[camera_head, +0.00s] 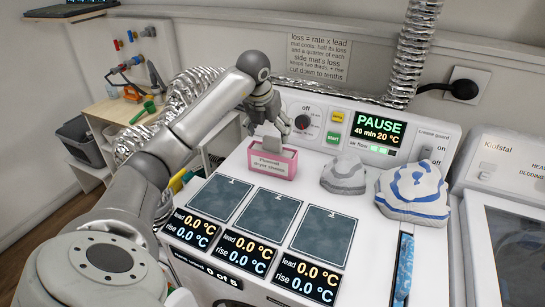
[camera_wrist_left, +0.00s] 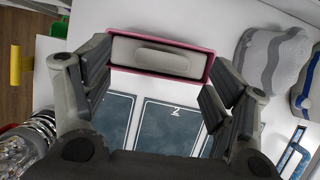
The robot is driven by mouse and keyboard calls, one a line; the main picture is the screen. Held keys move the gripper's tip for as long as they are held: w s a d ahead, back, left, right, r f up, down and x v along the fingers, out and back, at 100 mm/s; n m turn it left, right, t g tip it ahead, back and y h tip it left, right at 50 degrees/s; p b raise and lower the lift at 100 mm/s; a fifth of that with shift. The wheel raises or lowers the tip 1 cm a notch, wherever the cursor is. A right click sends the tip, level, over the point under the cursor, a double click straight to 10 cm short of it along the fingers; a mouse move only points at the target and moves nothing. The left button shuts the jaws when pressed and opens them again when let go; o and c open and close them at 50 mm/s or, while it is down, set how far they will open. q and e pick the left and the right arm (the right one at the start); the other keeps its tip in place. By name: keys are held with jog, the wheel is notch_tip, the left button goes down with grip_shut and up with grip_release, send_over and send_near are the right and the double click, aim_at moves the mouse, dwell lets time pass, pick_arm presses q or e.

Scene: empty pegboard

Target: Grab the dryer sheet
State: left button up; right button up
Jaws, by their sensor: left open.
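A small pink box (camera_head: 270,168) labelled as dryer sheets stands on the white machine top behind the numbered dark mats. A pale grey dryer sheet (camera_head: 272,143) sticks up from its top. In the left wrist view the pink rim of the box (camera_wrist_left: 207,72) surrounds the pale grey sheet (camera_wrist_left: 165,58), which has a raised middle. My left gripper (camera_head: 268,122) is above the box, pointing down. Its fingers are apart in the left wrist view (camera_wrist_left: 155,90), one near each end of the box, with nothing held between them. My right gripper does not show.
Dark mats (camera_head: 268,216) with readouts lie in front of the box. A grey striped folded cloth (camera_head: 343,175) and a blue-striped one (camera_head: 412,190) lie to the right. A control panel (camera_head: 335,127) rises behind. Foil ducting (camera_head: 180,100) runs behind my left arm.

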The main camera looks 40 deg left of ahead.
aim_at(272, 137)
pick_arm(q)
jog(key=p+x, duration=0.1)
jog(key=x, duration=0.3)
jog(key=shift+w+d+f, duration=0.15)
jog(key=shift+f, duration=0.05)
jog(key=shift+c, duration=0.4)
jog(key=shift+r, duration=0.1)
jog(key=c, duration=0.7)
